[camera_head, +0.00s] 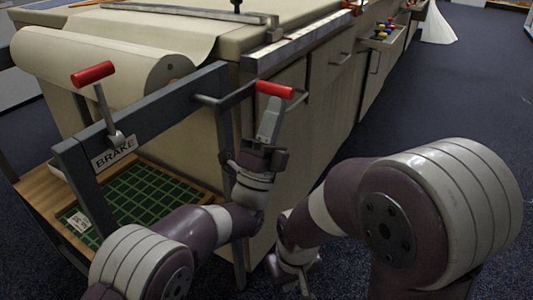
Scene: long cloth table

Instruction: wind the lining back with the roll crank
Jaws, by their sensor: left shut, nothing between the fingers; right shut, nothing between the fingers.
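A large roll of cream lining (85,66) lies across the table's near end, with its sheet running up over the tabletop. A crank with a red grip (275,90) and a grey arm stands upright at the right of the dark frame. My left gripper (264,149) is shut at the lower part of the crank's arm, below the red grip. Whether it touches the crank I cannot tell. A second red-handled lever (92,73) stands above a plate marked BRAKE (113,153). My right gripper (303,281) is shut and low at the bottom, apart from the crank.
The dark metal frame (170,102) spans the near end. Below it is a wooden shelf with a green gridded mat (145,190). A metal straightedge (300,43) runs along the table's edge. Drawers line the table's right side. The blue floor (440,100) at right is open.

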